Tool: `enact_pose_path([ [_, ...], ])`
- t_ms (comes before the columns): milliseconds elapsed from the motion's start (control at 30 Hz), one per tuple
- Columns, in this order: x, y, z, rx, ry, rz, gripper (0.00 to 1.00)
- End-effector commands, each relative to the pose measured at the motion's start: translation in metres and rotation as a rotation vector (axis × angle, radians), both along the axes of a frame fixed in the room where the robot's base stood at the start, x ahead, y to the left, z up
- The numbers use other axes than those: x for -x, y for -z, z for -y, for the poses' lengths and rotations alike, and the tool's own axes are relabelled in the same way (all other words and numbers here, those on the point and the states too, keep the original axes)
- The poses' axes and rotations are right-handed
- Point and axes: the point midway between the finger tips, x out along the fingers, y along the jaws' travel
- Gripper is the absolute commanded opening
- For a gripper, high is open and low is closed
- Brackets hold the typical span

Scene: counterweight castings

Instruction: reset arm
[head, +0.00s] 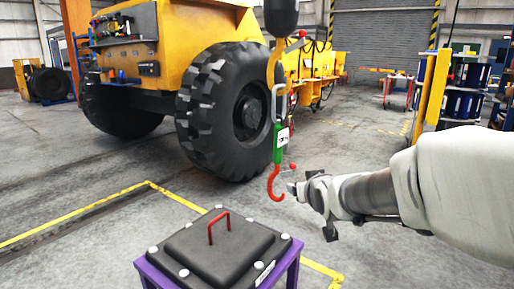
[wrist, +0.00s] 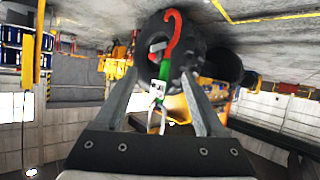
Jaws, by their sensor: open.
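My gripper (head: 316,203) is in the head view at the end of my arm, right of a hanging red hook (head: 275,187). In the wrist view my gripper (wrist: 159,82) has its two fingers spread apart, with nothing held between them. The red hook (wrist: 174,38) and its green scale body (wrist: 164,71) show beyond the fingers, upside down. The green body (head: 279,142) hangs below a yellow hoist hook (head: 275,68). I cannot tell the exact gap between gripper and hook.
A black casting (head: 222,249) with a red handle (head: 219,226) sits on a purple stand (head: 290,268) below the hook. A yellow vehicle (head: 200,30) with large black tyres (head: 228,112) stands behind. Yellow lines mark the floor. Blue drums (head: 467,90) stand at the right.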

Motion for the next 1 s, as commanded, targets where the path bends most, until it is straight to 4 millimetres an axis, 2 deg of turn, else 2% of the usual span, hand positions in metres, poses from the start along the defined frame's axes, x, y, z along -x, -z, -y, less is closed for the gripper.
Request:
enact_pose_path([
  [33, 0.019, -0.005, 0.003, 0.008, 0.013, -0.036, 0.72],
  [267, 0.114, 0.003, 0.016, 0.012, 0.069, -0.258, 0.72],
  [500, 0.216, 0.021, 0.022, -0.015, 0.103, -0.477, 0.72],
  [733, 0.3, 0.041, 0.021, -0.051, 0.105, -0.652, 0.72],
  [800, 0.295, 0.014, 0.022, -0.049, 0.107, -0.653, 0.72],
  [1000, 0.295, -0.03, 0.022, -0.049, 0.108, -0.652, 0.72],
])
